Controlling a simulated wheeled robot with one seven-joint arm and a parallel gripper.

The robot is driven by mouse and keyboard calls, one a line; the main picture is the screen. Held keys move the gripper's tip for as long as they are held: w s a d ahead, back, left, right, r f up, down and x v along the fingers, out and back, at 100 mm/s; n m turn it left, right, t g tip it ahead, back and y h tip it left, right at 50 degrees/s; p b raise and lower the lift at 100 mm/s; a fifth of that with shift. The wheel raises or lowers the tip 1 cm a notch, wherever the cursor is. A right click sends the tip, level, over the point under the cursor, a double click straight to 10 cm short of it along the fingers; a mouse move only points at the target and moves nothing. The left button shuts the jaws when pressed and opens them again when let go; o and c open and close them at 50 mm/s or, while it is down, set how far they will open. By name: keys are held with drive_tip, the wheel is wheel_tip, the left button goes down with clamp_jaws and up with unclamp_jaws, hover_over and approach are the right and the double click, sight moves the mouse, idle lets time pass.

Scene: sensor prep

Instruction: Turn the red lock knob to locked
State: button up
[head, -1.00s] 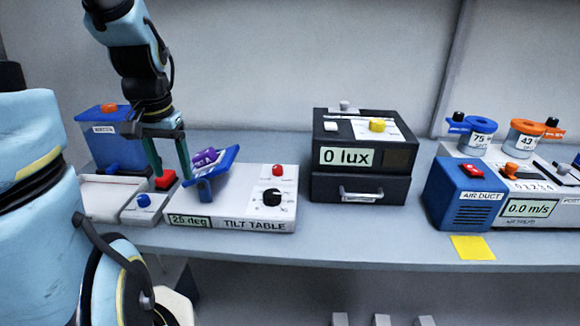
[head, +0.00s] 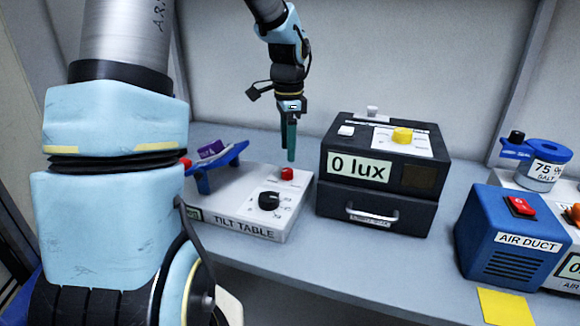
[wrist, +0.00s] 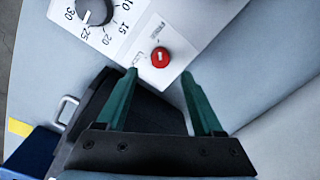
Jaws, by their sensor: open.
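The red lock knob (head: 288,174) is on the top of the white tilt table unit (head: 262,222), behind the black dial (head: 269,201). In the wrist view the red knob (wrist: 160,57) shows a white mark, with small print beside it too blurred to read for sure. My gripper (head: 289,157) is open and points down above and close to the red knob. In the wrist view its green fingers stand apart, with the knob beyond the tips and between their lines. Nothing is between the fingers. The blue tilting plate (head: 218,165) carries a purple object (head: 211,149).
The black lux box (head: 372,185) with a drawer handle stands close to the right of the tilt table. Farther right are the blue air duct (head: 510,240) and a blue-lidded salt jar (head: 545,172). A yellow note (head: 505,306) lies at the shelf's front edge.

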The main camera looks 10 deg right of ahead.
sight(287, 171)
wheel_tip(287, 171, down, 7)
drive_tip(key=shift+w+a+r+p, duration=0.1)
drive_tip(key=shift+r+p, duration=0.1)
drive_tip(key=shift+p, duration=0.15)
clamp_jaws()
idle(0.5)
